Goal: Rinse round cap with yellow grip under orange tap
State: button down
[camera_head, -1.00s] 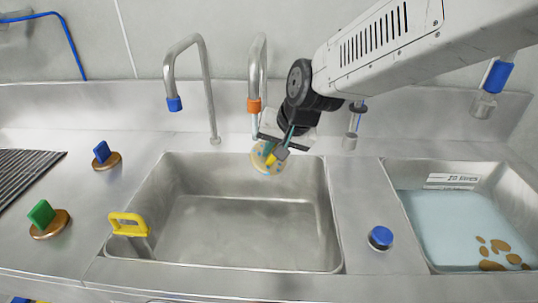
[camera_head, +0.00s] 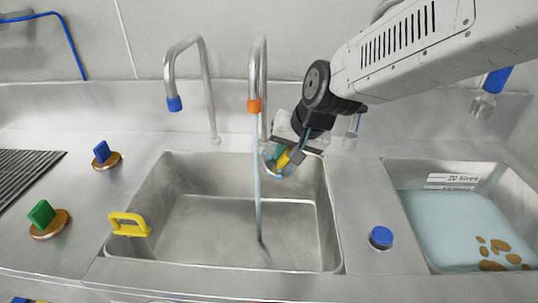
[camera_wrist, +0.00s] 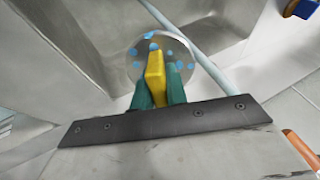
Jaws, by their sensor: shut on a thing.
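My gripper (camera_head: 296,154) is shut on the yellow grip of the round cap (camera_head: 275,162), over the right back part of the middle sink. In the wrist view the cap (camera_wrist: 172,52) is a pale disc with several blue spots, and its yellow grip (camera_wrist: 155,76) sits between my green fingertips (camera_wrist: 158,86). The orange tap (camera_head: 254,106) is running. Its water stream (camera_head: 257,175) falls to the sink floor, just left of the cap in the head view. The stream (camera_wrist: 192,45) also passes close to the cap in the wrist view; I cannot tell whether it touches the cap's edge.
A blue tap (camera_head: 175,104) stands left of the orange one. A yellow handle (camera_head: 129,224) sits at the sink's front left edge. Green (camera_head: 42,214) and blue (camera_head: 102,151) grips stand on brown discs at left. A basin of water (camera_head: 440,215) lies at right, past a blue knob (camera_head: 381,237).

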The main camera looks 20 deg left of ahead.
jog(key=shift+s+d, duration=0.5)
jog(key=shift+d, duration=0.3)
jog(key=shift+s+d, duration=0.45)
jog(key=shift+d, duration=0.3)
jog(key=shift+s+d, duration=0.5)
jog(key=shift+d, duration=0.3)
jog(key=s+d+r, duration=0.2)
jog(key=d+r, duration=0.2)
jog(key=shift+s+d, duration=0.15)
jog(key=shift+s, duration=0.2)
